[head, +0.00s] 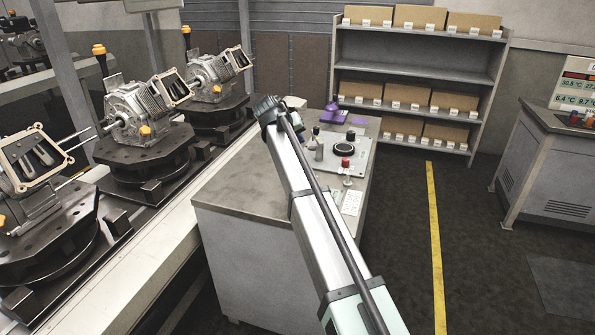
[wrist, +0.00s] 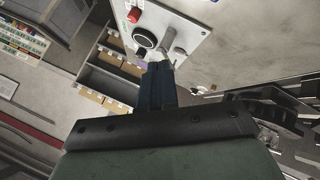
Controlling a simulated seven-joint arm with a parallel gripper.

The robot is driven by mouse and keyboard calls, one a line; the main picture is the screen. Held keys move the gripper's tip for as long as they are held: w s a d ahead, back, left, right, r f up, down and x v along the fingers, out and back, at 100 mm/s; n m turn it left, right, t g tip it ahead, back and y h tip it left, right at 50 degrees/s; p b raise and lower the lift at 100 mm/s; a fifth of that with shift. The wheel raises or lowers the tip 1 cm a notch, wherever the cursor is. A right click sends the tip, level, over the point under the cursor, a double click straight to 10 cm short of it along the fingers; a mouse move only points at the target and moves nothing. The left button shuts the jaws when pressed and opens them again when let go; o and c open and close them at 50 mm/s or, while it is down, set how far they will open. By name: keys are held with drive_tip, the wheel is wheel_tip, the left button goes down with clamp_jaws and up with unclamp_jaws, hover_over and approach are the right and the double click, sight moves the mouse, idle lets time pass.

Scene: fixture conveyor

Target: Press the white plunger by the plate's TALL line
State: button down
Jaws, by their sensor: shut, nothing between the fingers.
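A light plate (head: 360,158) with raised controls lies on the grey bench, and it also shows at the top of the wrist view (wrist: 196,20). A pale grey-white plunger (head: 319,150) stands at its left side; a pale post in the wrist view (wrist: 168,37) looks like the same one. Beside it are a black ring button (head: 345,151) and a red knob (head: 346,163). My gripper (wrist: 158,66) is shut and empty, with its dark fingertips close to the post's lower end in the picture. I cannot tell whether they touch. No TALL line is readable.
A purple object (head: 333,114) sits at the bench's back edge. A white card (head: 352,201) lies in front of the plate. A conveyor with metal housings (head: 145,112) runs along the left. Shelves with boxes (head: 418,70) stand behind. The bench's front left top (head: 240,190) is clear.

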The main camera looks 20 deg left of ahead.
drive_tip(key=shift+s+a+r, duration=0.3)
drive_tip(key=shift+s+a, duration=0.05)
drive_tip(key=shift+s, duration=0.15)
drive_tip(key=shift+f, duration=0.15)
drive_tip(key=shift+f, duration=4.25)
drive_tip(key=shift+f, duration=0.15)
drive_tip(key=shift+f, duration=0.3)
drive_tip(key=shift+f, duration=0.6)
drive_tip(key=shift+r, duration=1.05)
